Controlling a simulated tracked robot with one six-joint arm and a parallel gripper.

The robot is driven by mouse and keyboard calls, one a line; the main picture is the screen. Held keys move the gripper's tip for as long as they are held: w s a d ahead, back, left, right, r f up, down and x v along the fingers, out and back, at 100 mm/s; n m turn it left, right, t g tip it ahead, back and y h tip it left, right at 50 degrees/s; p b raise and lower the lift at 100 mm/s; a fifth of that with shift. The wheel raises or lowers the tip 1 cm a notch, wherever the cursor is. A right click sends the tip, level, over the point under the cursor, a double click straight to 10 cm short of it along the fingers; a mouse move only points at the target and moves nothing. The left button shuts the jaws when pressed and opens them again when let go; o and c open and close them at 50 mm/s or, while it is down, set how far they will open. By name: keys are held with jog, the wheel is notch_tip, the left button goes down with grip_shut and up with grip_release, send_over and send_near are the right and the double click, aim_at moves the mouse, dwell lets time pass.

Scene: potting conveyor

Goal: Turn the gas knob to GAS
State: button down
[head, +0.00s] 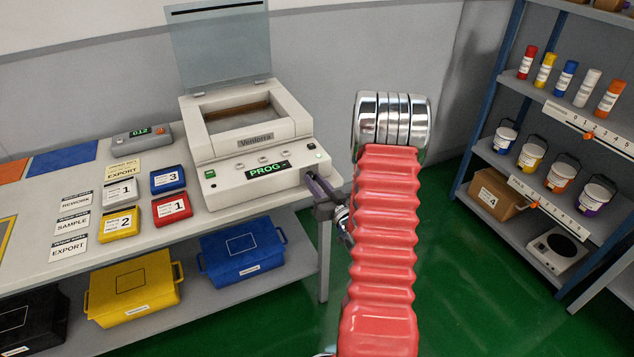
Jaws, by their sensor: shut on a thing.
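The grey-white Ventorra machine (248,140) stands on the bench with its clear lid (222,45) raised. My red ribbed arm crosses the middle of the view.
On the bench (140,241) left of the machine lie red, blue, white and yellow labelled boxes, label cards and a small device (142,136) reading 012. Yellow (133,288) and blue (242,252) bins sit below. A rack (487,147) with bottles and buckets stands at right. Green floor lies between.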

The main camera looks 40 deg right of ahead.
jog(key=shift+d+m, duration=0.1)
jog(key=shift+m, duration=0.4)
jog(key=m, duration=0.4)
jog(key=shift+f, duration=0.1)
jog(key=m, duration=0.5)
jog(key=shift+h, duration=0.4)
jog(key=m, duration=0.4)
jog(key=shift+s+f+m, duration=0.1)
jog(key=shift+f+m, duration=0.05)
jog(key=shift+m, duration=0.25)
jog(key=shift+m+h, duration=0.3)
jog(key=shift+m, duration=1.7)
jog(key=shift+f, duration=0.1)
jog(key=c, duration=1.8)
grip_release()
jog(key=shift+o, duration=1.2)
